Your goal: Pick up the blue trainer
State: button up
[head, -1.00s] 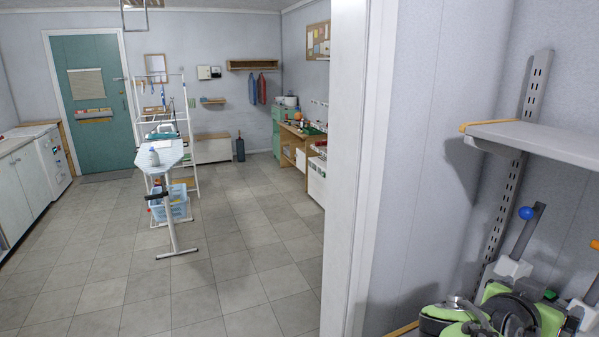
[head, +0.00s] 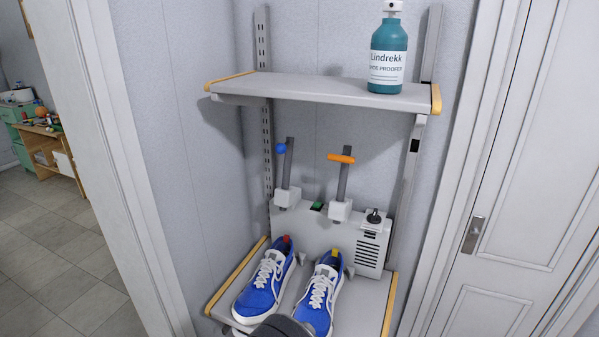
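Two blue trainers with white laces and white soles stand side by side on the lower shelf, toes toward me. The left blue trainer (head: 266,281) has a red tab at its collar. The right blue trainer (head: 319,298) has a yellow tab. A dark rounded part, which looks like part of my arm, covers the bottom edge of the picture and hides the toe area between them. My gripper's fingers do not show.
The upper shelf (head: 300,88) holds a teal bottle (head: 388,55). A white door (head: 520,190) stands right; open floor (head: 60,245) lies left.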

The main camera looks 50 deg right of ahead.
aim_at(321, 293)
jog(key=z, duration=1.9)
